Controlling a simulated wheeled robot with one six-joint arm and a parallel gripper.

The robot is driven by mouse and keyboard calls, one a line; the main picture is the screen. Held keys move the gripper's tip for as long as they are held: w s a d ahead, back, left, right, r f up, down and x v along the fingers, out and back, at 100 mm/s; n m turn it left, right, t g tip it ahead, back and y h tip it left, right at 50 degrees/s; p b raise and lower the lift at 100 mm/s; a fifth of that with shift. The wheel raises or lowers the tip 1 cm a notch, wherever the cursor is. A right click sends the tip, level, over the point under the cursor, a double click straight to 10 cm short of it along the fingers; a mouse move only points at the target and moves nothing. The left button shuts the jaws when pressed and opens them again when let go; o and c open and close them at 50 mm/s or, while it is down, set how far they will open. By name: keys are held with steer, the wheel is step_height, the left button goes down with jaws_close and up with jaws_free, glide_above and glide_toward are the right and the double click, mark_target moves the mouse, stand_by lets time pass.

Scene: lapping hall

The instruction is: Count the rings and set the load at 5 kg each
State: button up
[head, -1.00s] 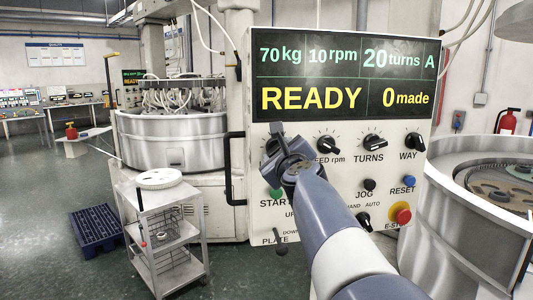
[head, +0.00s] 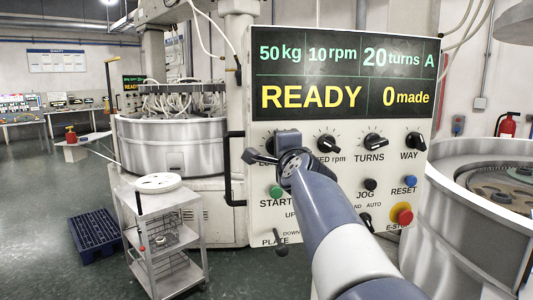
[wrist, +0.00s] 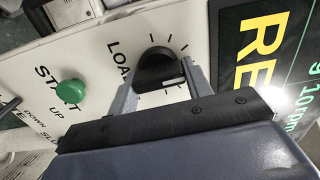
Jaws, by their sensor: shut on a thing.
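The control panel (head: 340,225) stands in front of me. Its display (head: 340,80) reads 50 kg, 10 rpm, 20 turns A, READY and 0 made. My gripper (head: 270,148) is at the panel's left knob. In the wrist view my gripper (wrist: 160,85) is shut on the black LOAD knob (wrist: 156,66), one finger on each side.
Right of the LOAD knob are the speed knob (head: 328,142), TURNS knob (head: 375,142) and WAY knob (head: 416,142). A blue RESET button (head: 410,181) and red E-STOP (head: 404,215) sit lower. A round machine (head: 455,215) stands right; a trolley (head: 150,210) stands left.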

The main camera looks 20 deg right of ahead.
steer(key=n+b, duration=0.3)
steer(key=n, duration=0.3)
steer(key=shift+f, duration=0.15)
steer(key=shift+a+n+b, duration=0.1)
steer(key=shift+n+b, duration=1.25)
steer(key=shift+n, duration=1.15)
steer(key=shift+r, duration=0.2)
steer(key=shift+c, duration=0.2)
steer(key=shift+o, duration=0.2)
steer(key=o, duration=1)
steer(key=shift+c, duration=0.2)
steer(key=shift+r, duration=0.1)
steer(key=b+v, duration=0.2)
steer(key=v, duration=0.8)
steer(key=shift+s, duration=0.35)
steer(key=shift+a, duration=0.1)
